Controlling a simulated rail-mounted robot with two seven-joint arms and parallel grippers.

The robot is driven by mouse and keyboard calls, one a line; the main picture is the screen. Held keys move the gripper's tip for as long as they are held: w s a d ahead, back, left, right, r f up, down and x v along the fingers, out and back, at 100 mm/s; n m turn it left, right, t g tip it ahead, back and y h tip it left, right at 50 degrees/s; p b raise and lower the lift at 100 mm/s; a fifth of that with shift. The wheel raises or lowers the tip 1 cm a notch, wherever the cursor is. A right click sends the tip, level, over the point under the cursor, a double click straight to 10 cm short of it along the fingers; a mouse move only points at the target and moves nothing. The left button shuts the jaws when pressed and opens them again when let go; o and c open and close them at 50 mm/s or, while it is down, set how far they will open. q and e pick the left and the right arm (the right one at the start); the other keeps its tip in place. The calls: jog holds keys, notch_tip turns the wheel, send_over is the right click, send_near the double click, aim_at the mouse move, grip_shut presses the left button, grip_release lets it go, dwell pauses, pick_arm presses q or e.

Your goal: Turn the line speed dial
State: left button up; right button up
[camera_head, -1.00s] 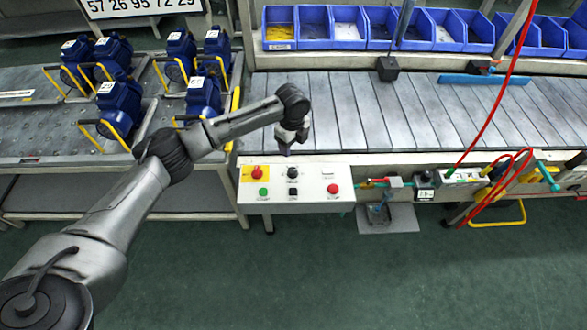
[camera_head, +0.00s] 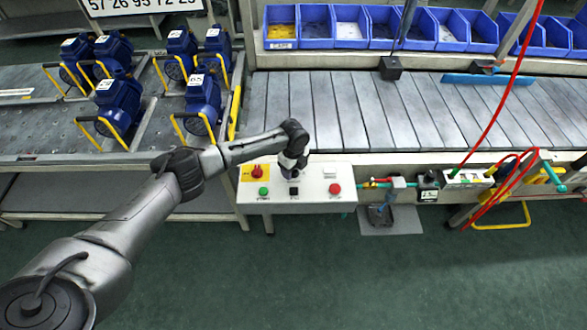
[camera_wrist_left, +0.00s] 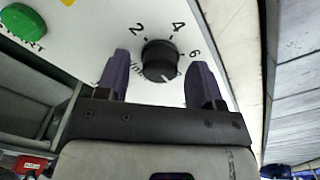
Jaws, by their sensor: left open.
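The line speed dial (camera_wrist_left: 160,61) is a round black knob on a white control panel (camera_head: 315,193). In the left wrist view the numbers 2, 4 and 6 show around it, and a white pointer mark is on its lower edge. My left gripper (camera_wrist_left: 159,80) is open, with one purple finger on each side of the dial. I cannot tell whether the fingers touch it. In the head view the left gripper (camera_head: 291,174) is over the panel's upper middle and hides the dial. My right gripper is not in view.
A red knob (camera_head: 256,172) on yellow and a green button (camera_head: 263,191) are left of the dial. A black switch (camera_head: 293,191) and a red button (camera_head: 335,188) are also close. The conveyor (camera_head: 390,115) behind the panel is clear near the arm.

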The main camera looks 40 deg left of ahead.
pick_arm(q)
jog(key=shift+f, duration=0.1)
jog(key=c, duration=0.9)
jog(key=shift+r+n+p, duration=0.2)
jog(key=shift+n+p, duration=0.7)
jog(key=shift+p, duration=0.3)
jog(key=n+p, duration=0.3)
jog(key=shift+n, duration=0.3)
jog(key=n+p, duration=0.2)
jog(key=n, duration=0.1)
jog(key=shift+f+n+p, duration=0.1)
jog(key=shift+n+p, duration=0.6)
jog(key=shift+n, duration=0.9)
jog(key=o, duration=0.9)
jog(key=shift+f, duration=0.1)
